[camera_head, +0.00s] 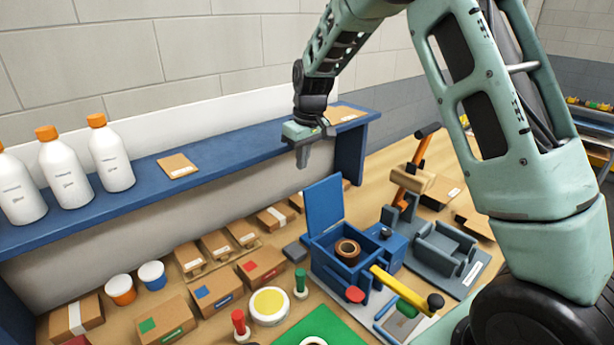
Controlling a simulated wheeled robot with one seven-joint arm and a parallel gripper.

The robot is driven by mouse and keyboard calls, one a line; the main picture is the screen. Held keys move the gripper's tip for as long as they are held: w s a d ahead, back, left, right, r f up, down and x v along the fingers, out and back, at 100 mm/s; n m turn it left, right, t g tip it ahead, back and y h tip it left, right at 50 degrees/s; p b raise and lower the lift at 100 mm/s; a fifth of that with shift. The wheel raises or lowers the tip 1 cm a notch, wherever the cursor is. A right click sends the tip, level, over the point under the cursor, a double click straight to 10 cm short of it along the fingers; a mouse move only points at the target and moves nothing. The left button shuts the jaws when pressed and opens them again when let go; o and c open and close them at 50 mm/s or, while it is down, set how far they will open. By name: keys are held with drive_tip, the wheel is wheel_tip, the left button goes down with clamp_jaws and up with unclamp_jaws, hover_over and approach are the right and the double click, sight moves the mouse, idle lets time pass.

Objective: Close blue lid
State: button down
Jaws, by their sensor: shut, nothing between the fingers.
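The blue lid (324,203) stands raised, close to upright, at the back edge of a blue box (327,252) on the workbench. The box's top is open, and a brown ring-shaped part (347,250) shows inside it. My gripper (302,163) hangs above and behind the lid, a little to its left in the picture. Its fingers point down and are together, with nothing between them. The gripper is apart from the lid.
A blue shelf (235,158) with several white bottles (66,178) runs behind the bench. A yellow-handled lever (402,290) is right of the box. Small cartons (216,294) crowd the left. A grey fixture (445,245) stands at right.

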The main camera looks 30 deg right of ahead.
sight(322, 204)
drive_tip(key=s+f+p, duration=0.2)
drive_tip(key=f, duration=0.1)
drive_tip(key=s+f+p, duration=0.1)
drive_tip(key=p, duration=0.1)
drive_tip(key=shift+d+f, duration=0.35)
drive_tip(key=shift+f, duration=0.05)
drive_tip(key=shift+s+b, duration=0.1)
drive_tip(key=shift+b, duration=0.65)
